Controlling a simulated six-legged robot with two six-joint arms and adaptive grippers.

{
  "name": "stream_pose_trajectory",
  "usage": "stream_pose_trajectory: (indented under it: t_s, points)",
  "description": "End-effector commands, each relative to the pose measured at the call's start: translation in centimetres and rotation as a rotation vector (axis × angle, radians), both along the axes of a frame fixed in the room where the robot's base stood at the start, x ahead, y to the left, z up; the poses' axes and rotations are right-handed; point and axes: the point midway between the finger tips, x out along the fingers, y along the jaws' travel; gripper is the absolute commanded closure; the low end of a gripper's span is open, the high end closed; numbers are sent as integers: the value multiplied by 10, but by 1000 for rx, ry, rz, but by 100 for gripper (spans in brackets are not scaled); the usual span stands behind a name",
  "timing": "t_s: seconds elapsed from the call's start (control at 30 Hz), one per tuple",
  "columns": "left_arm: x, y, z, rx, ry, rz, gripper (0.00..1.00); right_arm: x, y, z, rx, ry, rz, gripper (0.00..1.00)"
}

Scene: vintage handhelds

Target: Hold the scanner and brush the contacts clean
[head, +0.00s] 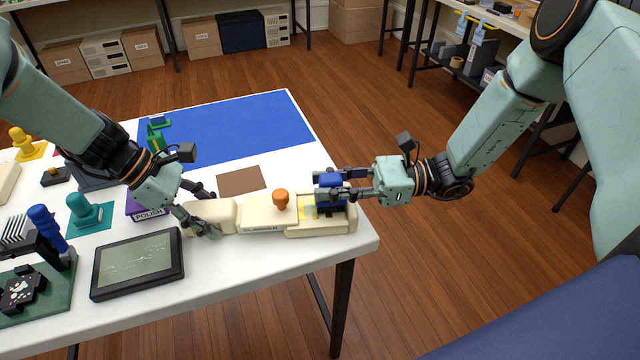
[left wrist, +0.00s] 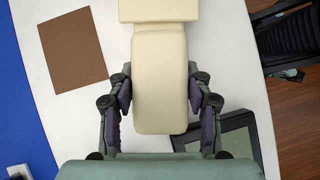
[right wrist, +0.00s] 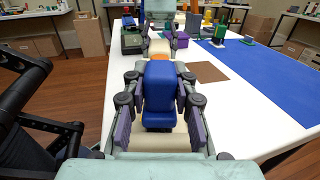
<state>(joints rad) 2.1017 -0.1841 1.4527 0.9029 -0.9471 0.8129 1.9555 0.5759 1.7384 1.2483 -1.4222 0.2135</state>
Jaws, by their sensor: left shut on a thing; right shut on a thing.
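The cream scanner (head: 262,217) lies flat on the white table near its right corner, with an orange knob (head: 281,200) on top. My left gripper (head: 205,213) is shut on the scanner's left end; in the left wrist view the fingers press both sides of the cream handle (left wrist: 160,85). My right gripper (head: 335,184) is shut on a blue brush (right wrist: 165,88), held upright over the scanner's right end. A yellow patch (head: 307,207) shows beside the brush. The brush's lower end is dark; whether it touches the contacts is hidden.
A dark-framed screen device (head: 138,263) lies close to the left gripper. A purple POLISH box (head: 148,208) and a teal stamp-like piece (head: 86,211) stand to the left.

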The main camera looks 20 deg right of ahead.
Motion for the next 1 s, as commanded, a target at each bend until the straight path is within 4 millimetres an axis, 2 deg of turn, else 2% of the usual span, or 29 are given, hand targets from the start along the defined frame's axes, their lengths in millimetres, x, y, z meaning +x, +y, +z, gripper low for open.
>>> stream_pose_trajectory:
  t_s: [0.5,0.67,1.0]
  points:
    - [1,0,0,1,-2,0,100,8,34,0,-2,1,3,100]
    - [0,0,0,1,-2,0,100,8,28,0,0,0,-1,100]
    - [0,0,0,1,-2,0,100,1,2,2,1,-1,-2,100]
